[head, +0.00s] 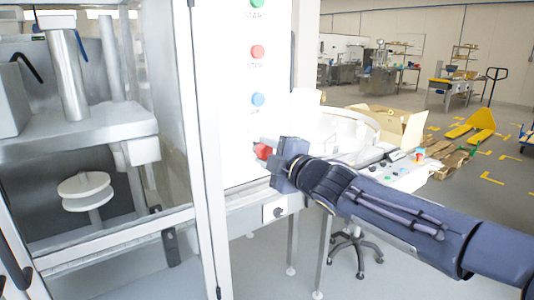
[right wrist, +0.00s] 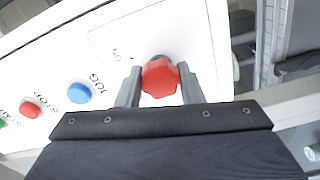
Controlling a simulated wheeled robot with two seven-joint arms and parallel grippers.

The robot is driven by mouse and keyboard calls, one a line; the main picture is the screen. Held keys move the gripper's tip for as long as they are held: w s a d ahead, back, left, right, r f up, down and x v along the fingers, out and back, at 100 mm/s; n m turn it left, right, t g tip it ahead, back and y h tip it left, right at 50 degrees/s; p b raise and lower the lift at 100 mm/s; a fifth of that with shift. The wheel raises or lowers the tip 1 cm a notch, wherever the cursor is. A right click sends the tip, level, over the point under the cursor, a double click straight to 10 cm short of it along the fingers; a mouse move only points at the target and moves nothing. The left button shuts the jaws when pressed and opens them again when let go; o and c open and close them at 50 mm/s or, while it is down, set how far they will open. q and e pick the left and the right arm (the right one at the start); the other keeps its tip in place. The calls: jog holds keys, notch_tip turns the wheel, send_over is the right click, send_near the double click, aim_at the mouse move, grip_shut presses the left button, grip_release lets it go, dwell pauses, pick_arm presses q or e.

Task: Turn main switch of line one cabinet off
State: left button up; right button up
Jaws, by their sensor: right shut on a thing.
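The main switch (head: 263,151) is a red rotary knob low on the white cabinet front (head: 235,125). In the right wrist view the red knob (right wrist: 160,76) sits between the two grey fingers. My right gripper (head: 270,152) is shut on it, with one finger on each side. It also shows in the right wrist view (right wrist: 160,86). The label beside the knob is only partly readable. My left gripper is not in view.
Above the switch are a green start button (head: 257,3), a red stop button (head: 257,52) and a blue jog button (head: 258,100). A glass-doored machine (head: 90,190) stands left. Boxes (head: 385,122) and a round machine table (head: 345,130) stand behind my right arm.

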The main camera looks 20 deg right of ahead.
jog(key=o, duration=1)
jog(key=p+v, duration=0.1)
jog(key=v, duration=0.6)
jog(key=shift+s+d+p, duration=0.15)
jog(key=shift+s+p, duration=0.2)
jog(key=shift+p, duration=0.05)
